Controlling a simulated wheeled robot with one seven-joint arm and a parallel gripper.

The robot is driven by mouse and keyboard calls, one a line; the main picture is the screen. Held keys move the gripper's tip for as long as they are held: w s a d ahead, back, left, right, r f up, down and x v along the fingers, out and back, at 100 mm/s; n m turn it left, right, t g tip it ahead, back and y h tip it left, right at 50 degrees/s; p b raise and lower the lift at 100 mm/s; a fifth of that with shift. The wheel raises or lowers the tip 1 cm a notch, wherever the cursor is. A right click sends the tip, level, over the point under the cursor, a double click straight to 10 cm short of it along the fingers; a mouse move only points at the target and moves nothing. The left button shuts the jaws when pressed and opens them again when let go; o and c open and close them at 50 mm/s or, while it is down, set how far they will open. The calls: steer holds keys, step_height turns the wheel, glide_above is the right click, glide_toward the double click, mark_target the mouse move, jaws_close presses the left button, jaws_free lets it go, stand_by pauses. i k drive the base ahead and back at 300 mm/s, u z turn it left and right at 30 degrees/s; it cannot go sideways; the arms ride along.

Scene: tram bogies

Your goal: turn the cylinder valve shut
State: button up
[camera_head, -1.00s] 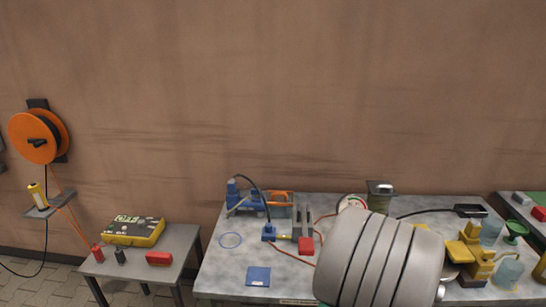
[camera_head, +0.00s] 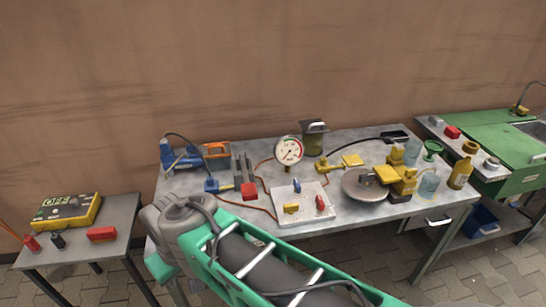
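A pale plate (camera_head: 302,205) lies on the front middle of the grey workbench (camera_head: 345,145). It carries three small handles: a blue one (camera_head: 297,186), a yellow one (camera_head: 291,208) and a red one (camera_head: 320,202). A round dial gauge (camera_head: 289,150) stands just behind the plate. I cannot tell which handle is the cylinder valve, nor whether any is open or shut. My arm crosses the bottom of the picture in front of the bench. My gripper is not in view.
Blue tools (camera_head: 181,157) and a red block (camera_head: 249,190) lie at the bench's left. A round metal disc (camera_head: 364,186) with yellow parts, jars and a green funnel (camera_head: 432,149) crowd its right. A side table (camera_head: 115,215) at left holds a yellow OFF box (camera_head: 67,212). A green sink unit stands at right.

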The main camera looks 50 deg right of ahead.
mark_target(298, 189)
steer(key=z, duration=2.9)
steer(key=i, duration=0.25)
steer(key=u, duration=2.2)
steer(key=i, duration=0.5)
steer(key=u, duration=0.05)
